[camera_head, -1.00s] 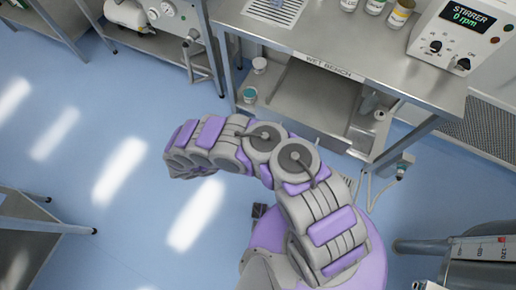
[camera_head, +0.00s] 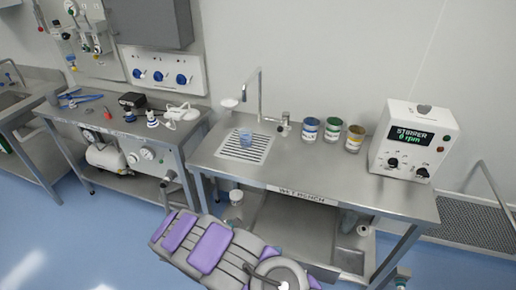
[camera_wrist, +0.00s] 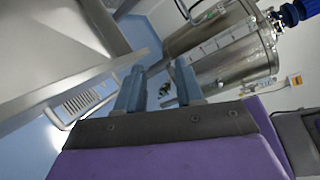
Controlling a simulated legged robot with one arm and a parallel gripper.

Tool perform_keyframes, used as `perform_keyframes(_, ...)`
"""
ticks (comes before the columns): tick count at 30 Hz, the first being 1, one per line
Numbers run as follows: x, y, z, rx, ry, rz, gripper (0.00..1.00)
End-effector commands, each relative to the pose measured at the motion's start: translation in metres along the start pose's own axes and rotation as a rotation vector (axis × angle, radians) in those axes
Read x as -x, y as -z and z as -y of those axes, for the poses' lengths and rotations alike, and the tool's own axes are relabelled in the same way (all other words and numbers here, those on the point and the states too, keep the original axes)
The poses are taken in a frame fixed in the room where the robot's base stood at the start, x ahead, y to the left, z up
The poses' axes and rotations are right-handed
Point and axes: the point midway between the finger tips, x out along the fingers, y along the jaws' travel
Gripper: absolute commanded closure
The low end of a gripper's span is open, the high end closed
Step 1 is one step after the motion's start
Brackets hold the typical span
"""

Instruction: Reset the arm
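My arm (camera_head: 215,248), grey with purple pads, reaches in from the bottom of the head view, bent toward the left in front of the wet bench. Its fingers do not show there. In the wrist view my gripper (camera_wrist: 159,90) has two blue-grey fingers set apart, with nothing visible between them. Beyond the fingers the wrist view shows blue floor and a large steel vessel (camera_wrist: 222,48).
A second bench (camera_head: 62,125) with tools stands at left. Blue floor (camera_head: 60,250) is open at lower left.

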Motion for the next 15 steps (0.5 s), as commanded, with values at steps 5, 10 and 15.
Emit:
perform_keyframes(5, -0.028, -0.027, 0.053, -0.244, 0.030, -0.146, 0.63)
perform_keyframes(10, -0.051, -0.038, 0.101, -0.471, 0.062, -0.287, 0.63)
perform_keyframes(15, -0.070, -0.039, 0.147, -0.694, 0.101, -0.433, 0.63)
